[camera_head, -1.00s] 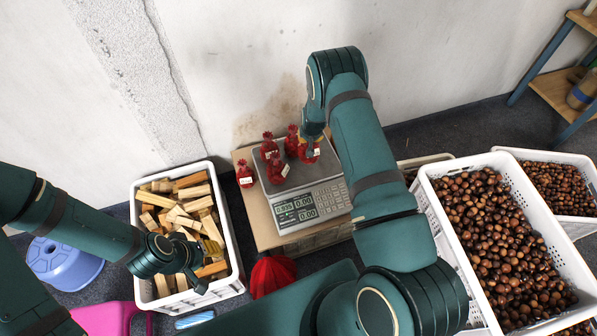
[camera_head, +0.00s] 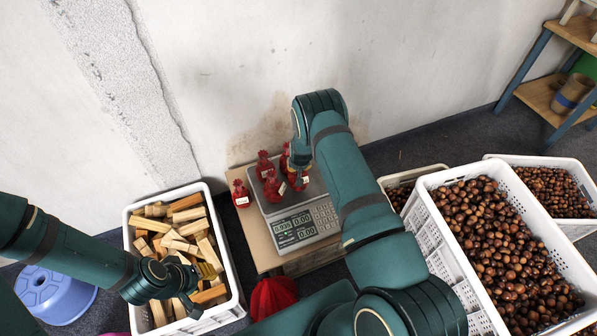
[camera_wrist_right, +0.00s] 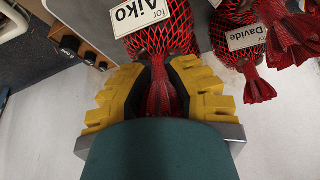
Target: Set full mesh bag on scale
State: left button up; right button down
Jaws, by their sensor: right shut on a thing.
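My right gripper (camera_wrist_right: 158,95) is shut on the gathered red top of a full mesh bag labelled "for Aiko" (camera_wrist_right: 160,32). In the head view my arm partly covers this bag (camera_head: 299,182), which is over the right rear of the scale's plate; whether it touches cannot be told. The grey scale (camera_head: 322,210) has a lit display. Other full red bags (camera_head: 275,190) stand on its plate. One labelled "for Davide" (camera_wrist_right: 246,38) shows in the wrist view. My left gripper (camera_head: 192,280) hangs over a crate of wood; its opening is unclear.
A white crate of wood pieces (camera_head: 134,272) stands left, a crate of chestnuts (camera_head: 447,243) right. The wall is close behind.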

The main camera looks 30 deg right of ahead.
jog(key=shift+f, duration=1.2)
jog(key=shift+f+b, duration=0.2)
jog(key=shift+b, duration=0.25)
jog(key=c, duration=1)
grip_release()
jog(key=shift+r, duration=0.1)
